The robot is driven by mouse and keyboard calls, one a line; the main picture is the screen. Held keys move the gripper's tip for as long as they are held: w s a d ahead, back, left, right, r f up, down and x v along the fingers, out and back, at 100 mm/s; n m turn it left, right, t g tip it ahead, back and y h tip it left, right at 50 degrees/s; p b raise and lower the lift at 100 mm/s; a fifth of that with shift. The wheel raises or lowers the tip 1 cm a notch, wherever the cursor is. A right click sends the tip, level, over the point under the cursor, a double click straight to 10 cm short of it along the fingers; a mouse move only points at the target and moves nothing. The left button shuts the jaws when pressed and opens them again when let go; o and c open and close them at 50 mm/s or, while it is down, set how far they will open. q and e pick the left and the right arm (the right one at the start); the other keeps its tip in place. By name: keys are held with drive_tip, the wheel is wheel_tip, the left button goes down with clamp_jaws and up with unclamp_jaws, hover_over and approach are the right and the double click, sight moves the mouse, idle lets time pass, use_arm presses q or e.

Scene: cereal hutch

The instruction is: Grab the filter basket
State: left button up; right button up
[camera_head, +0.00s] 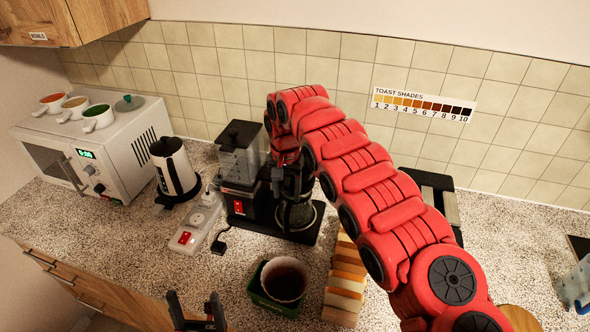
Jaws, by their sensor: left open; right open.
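A black coffee maker (238,180) with a clear water tank stands against the back wall. Its glass carafe (297,215) sits on the base at its right. My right arm reaches over from the right, and its gripper (288,182) points down at the coffee maker above the carafe. The filter basket cannot be clearly told apart there; my arm and gripper cover that part. My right gripper is open, its fingers partly hidden against the dark machine. My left gripper (196,316) is open and empty at the bottom edge, its two fingers pointing up.
A green box (256,298) with brown-filled paper filters (285,281) stands in front of the coffee maker. Bread slices (345,285) are right of it. A power strip (195,222), kettle (174,172) and white oven with cups (105,150) are left. A black toaster (437,197) is partly behind my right arm.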

drive_tip(key=shift+f, duration=0.1)
clamp_jaws()
idle(1.3)
